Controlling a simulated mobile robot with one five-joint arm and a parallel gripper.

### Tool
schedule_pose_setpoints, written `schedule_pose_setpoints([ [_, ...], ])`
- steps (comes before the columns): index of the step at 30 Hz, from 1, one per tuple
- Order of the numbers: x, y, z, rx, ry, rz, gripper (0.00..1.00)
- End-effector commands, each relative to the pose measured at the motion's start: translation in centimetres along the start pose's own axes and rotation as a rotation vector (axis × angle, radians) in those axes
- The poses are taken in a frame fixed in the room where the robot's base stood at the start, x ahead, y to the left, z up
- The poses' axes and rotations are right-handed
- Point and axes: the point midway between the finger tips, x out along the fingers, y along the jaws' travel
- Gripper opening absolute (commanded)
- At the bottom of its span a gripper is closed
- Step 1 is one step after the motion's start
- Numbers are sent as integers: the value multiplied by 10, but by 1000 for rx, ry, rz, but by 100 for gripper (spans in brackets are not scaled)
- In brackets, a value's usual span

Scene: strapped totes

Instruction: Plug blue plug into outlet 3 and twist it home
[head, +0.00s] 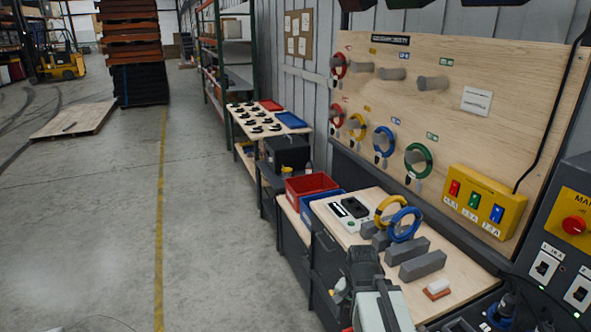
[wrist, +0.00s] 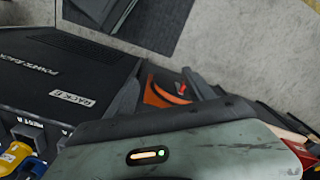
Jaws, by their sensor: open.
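A dark blue plug-like piece (head: 503,306) stands at the lower right of the head view, beside the grey power cabinet (head: 566,180). Blue and yellow parts (wrist: 18,158) show at the lower left of the wrist view, cut by the frame edge; I cannot tell whether one is the blue plug. I cannot make out outlet 3 in either view. My gripper (head: 364,262) is open over the near edge of the workbench, apart from the blue piece and to its left. Its fingertips are hard to make out.
The workbench (head: 375,215) holds yellow and blue rings, grey blocks and a small orange-and-white piece (head: 437,289). A pegboard (head: 440,120) with coloured rings stands behind it. A black box marked "RACK E" (wrist: 60,85) fills the left of the wrist view. Open floor (head: 215,200) lies left.

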Motion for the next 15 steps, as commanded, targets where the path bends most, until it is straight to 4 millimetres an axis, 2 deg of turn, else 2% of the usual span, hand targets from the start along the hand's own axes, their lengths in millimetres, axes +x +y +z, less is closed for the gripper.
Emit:
schedule_pose_setpoints([
  [3, -1, 2, 2, -324, 0, 0, 62],
  [6, -1, 2, 1, -510, 0, 0, 62],
  [9, -1, 0, 2, -599, 0, 0, 62],
  [15, -1, -1, 3, -617, 0, 0, 62],
])
